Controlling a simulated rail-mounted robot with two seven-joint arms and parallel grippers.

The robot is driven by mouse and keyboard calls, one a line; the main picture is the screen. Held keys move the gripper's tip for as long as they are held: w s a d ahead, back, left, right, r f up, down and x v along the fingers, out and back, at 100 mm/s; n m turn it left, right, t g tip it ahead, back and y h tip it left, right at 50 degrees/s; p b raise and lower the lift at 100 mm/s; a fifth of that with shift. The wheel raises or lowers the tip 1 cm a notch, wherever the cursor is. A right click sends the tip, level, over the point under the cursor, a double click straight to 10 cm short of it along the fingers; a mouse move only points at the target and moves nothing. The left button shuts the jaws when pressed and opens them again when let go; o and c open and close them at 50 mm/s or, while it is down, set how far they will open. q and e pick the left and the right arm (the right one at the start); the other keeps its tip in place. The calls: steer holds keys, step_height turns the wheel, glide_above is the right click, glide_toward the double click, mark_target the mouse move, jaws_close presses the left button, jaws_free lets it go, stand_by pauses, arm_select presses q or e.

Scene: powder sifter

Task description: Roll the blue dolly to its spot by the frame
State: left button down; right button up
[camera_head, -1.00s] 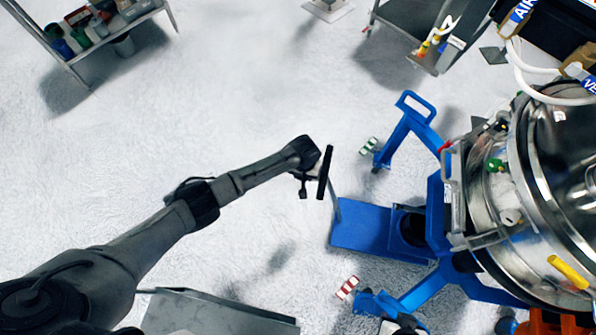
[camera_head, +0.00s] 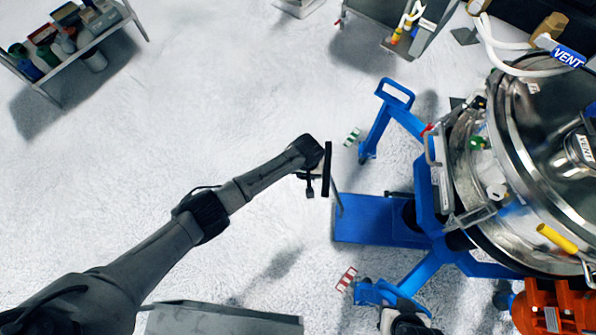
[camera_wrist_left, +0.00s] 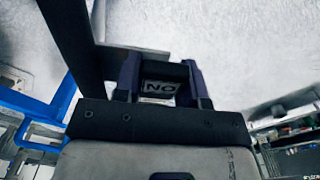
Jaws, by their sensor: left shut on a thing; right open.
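The blue dolly (camera_head: 375,220) is a low flat platform on the floor in the head view, its right part reaching in among the blue legs of the frame (camera_head: 428,190). A thin upright rod rises from its left end to a black bar (camera_head: 327,170). My left gripper (camera_head: 318,172) is at this bar, shut on the dolly's handle. The left wrist view shows the jaws (camera_wrist_left: 160,85) closed around a dark grip with a pale label. My right gripper (camera_head: 398,322) is at the bottom edge of the head view, largely cut off, open and apart from the dolly.
A steel vessel (camera_head: 500,190) stands on the frame at right. Green-striped (camera_head: 352,137) and red-striped (camera_head: 346,280) blocks lie near its legs. A shelf (camera_head: 85,45) stands at upper left, a steel surface (camera_head: 220,318) at the bottom.

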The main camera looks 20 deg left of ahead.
arm_select(q)
steer(key=d, duration=0.1)
steer(key=d+b, duration=0.1)
steer(key=d, duration=0.1)
steer(key=shift+w+d, duration=0.25)
steer(key=shift+w, duration=0.15)
steer(key=w+d+b, duration=0.2)
steer(key=d+b, duration=0.4)
steer(key=d, duration=0.4)
steer(key=shift+w+d, duration=0.2)
steer(key=shift+d, duration=0.2)
steer(key=c, duration=0.6)
jaws_free()
steer(key=shift+r, duration=0.1)
step_height(320, 180, up, 12)
